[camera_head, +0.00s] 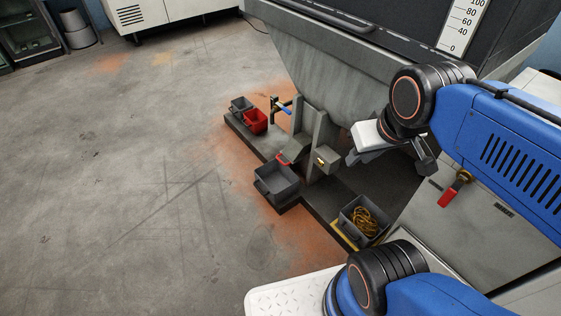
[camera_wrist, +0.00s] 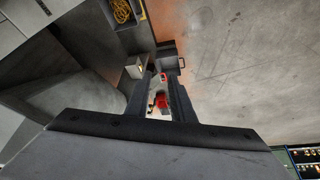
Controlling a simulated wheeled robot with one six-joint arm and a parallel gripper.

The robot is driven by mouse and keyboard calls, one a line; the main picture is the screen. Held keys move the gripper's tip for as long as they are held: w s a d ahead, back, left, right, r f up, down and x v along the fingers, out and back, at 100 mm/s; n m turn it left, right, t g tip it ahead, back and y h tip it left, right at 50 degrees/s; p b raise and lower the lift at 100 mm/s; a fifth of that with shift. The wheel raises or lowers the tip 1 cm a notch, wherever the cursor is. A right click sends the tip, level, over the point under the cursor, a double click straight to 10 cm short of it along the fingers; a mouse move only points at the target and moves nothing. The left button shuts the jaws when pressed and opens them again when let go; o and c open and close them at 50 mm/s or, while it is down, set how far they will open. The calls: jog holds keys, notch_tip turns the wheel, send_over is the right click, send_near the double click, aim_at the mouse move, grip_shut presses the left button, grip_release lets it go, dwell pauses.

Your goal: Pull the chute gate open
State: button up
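The grey hopper (camera_head: 325,70) narrows down to a chute frame with upright posts (camera_head: 318,135) near the floor. A sloped grey plate (camera_head: 295,149) with a red piece (camera_head: 282,158) shows at the chute; I cannot tell surely which part is the gate. A lever with a blue grip (camera_head: 284,107) stands beside the posts. My gripper (camera_head: 394,156) is right of the chute, apart from it, with nothing held. In the wrist view its two dark fingers (camera_wrist: 157,82) stand apart, with small red parts visible far beyond the gap.
A red bin (camera_head: 255,122) and grey bins, one at the front (camera_head: 277,183), stand on the low dark base. Another bin (camera_head: 362,218) holds a coiled yellow cable. A grey box (camera_head: 328,160) with a brass piece sits by the posts. Floor at left is clear.

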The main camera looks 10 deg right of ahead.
jog(key=shift+o, duration=0.8)
jog(key=n+g+h, duration=0.2)
jog(key=n+g, duration=0.2)
jog(key=n, duration=0.1)
send_over(281, 161)
jog(key=s+a, duration=0.1)
jog(key=a, duration=0.2)
notch_tip(281, 161, down, 30)
jog(key=f, duration=0.5)
jog(key=d+f, duration=0.1)
jog(key=f, duration=0.5)
jog(key=w+d+f, duration=0.1)
jog(key=f, duration=0.4)
jog(key=shift+d+f, duration=0.25)
jog(key=shift+f, duration=0.05)
